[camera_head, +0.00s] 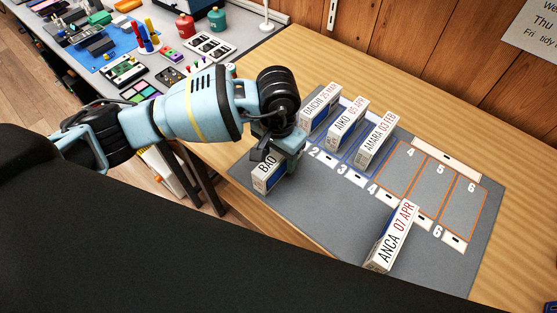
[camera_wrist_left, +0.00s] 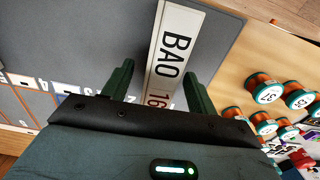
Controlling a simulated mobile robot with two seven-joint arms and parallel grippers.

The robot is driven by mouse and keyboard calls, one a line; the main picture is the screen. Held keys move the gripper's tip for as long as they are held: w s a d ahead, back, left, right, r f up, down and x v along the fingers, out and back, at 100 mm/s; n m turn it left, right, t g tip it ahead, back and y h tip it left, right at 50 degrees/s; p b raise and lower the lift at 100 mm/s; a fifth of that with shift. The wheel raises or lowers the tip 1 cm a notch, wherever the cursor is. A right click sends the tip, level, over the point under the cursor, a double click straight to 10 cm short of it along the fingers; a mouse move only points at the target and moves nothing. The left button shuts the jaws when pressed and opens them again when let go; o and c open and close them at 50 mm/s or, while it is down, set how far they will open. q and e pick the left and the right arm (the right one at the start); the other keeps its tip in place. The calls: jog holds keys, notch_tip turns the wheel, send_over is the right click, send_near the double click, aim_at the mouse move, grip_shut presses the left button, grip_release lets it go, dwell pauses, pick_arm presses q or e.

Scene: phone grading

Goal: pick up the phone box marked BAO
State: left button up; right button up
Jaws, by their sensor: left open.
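The phone box marked BAO (camera_head: 264,177) stands on the grey mat at its left end in the head view, partly hidden by my left gripper. My left gripper (camera_head: 277,150) is above the box's far end, pointing down. In the left wrist view the BAO box (camera_wrist_left: 179,45) has its white label up and runs between the two fingers of the left gripper (camera_wrist_left: 158,85). The fingers are open, one on each side, with a visible gap on the left; contact on the right cannot be told. My right gripper is not in view.
On the grey mat (camera_head: 330,225), the DAICHI (camera_head: 318,105), AIKO (camera_head: 345,123) and AMARA (camera_head: 376,138) boxes stand in a row right of my left gripper. The ANCA box (camera_head: 391,237) stands nearer the front. Orange-outlined slots are empty.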

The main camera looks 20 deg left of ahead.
pick_arm(q)
jog(key=shift+f, duration=0.95)
jog(key=shift+c, duration=1.1)
jog(key=c, duration=1)
jog(key=shift+r, duration=0.15)
